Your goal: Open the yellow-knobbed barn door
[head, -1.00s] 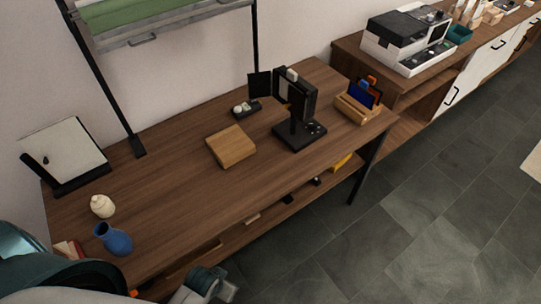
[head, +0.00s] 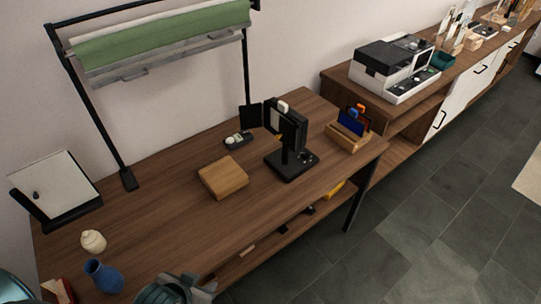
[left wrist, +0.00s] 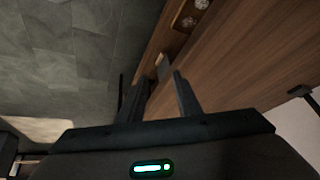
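A black lamp-like head with flat flaps (head: 291,128) stands upright on a black base (head: 291,166) near the table's right end. One dark flap (head: 250,117) sticks out to its left. A small yellow spot (head: 278,137), possibly the yellow knob, shows at the head's left side, partly hidden. A pale knob (head: 283,106) is on top. My left gripper (left wrist: 160,86) is open and empty in the left wrist view, its two fingers apart over the table edge. In the head view my left arm shows at the bottom edge, well away from the lamp. My right gripper is not in view.
A wooden block (head: 222,179) and a small dark tray (head: 238,140) lie left of the lamp. A wooden holder (head: 348,137) stands to its right. A blue vase (head: 104,276) and a cream jar (head: 93,241) are at the near left. The table's middle is mostly clear.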

